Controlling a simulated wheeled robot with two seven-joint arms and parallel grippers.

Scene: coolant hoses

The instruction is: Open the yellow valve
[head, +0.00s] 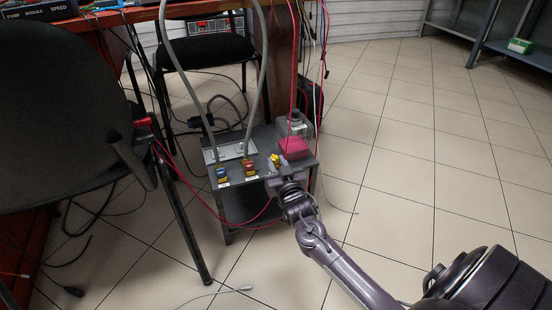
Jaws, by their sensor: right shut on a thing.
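The yellow valve (275,159) stands on the top of a small grey cart, right of the blue (222,172) and red (249,165) fittings. My right gripper (276,172) reaches it from the front right and is shut on the valve. The gripper's body hides the lower part of the valve, and the handle's exact angle is too small to tell. My left gripper is not in view.
A black chair (70,110) stands at left. Tiled floor (400,150) is free at right.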

